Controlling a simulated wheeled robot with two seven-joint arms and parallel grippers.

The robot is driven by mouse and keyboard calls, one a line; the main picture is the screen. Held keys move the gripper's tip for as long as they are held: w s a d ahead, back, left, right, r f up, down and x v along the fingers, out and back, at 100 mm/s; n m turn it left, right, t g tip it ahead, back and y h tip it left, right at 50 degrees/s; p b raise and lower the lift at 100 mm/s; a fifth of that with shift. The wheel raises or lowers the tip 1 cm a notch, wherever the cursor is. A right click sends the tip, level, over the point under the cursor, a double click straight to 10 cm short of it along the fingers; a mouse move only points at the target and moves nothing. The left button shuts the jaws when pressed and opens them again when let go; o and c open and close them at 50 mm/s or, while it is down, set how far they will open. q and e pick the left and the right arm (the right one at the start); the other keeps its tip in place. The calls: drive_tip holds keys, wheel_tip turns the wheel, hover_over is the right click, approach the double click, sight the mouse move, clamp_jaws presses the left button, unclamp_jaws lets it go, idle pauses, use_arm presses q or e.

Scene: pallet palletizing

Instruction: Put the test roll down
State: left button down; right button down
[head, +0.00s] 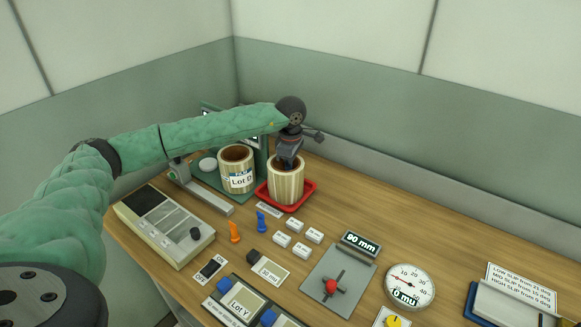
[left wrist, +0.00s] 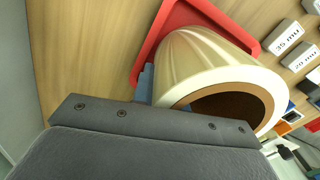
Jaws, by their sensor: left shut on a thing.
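A cream, foil-like test roll (head: 286,184) with a brown core stands upright over the red tray (head: 310,187). It looks to be on the tray or just above it; I cannot tell whether its base touches. My left gripper (head: 288,160) reaches down from above and is shut on the roll's wall at the top. In the left wrist view the roll (left wrist: 195,60) shows its open brown end towards me, with the red tray (left wrist: 228,20) behind its far end. The gripper's dark body hides part of the near wall. My right gripper is in neither view.
A roll labelled Lot D (head: 238,180) stands close on the left, on a green stand. Orange (head: 235,233) and blue (head: 262,222) pegs, small white blocks (head: 297,249) and a grey console (head: 165,226) are in front. A dial (head: 409,286) stands right. Bare wood lies right of the tray.

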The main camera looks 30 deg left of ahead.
use_arm(q)
drive_tip(key=c, duration=1.4)
unclamp_jaws()
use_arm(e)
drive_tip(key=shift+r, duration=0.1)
use_arm(q)
drive_tip(key=shift+r, duration=0.1)
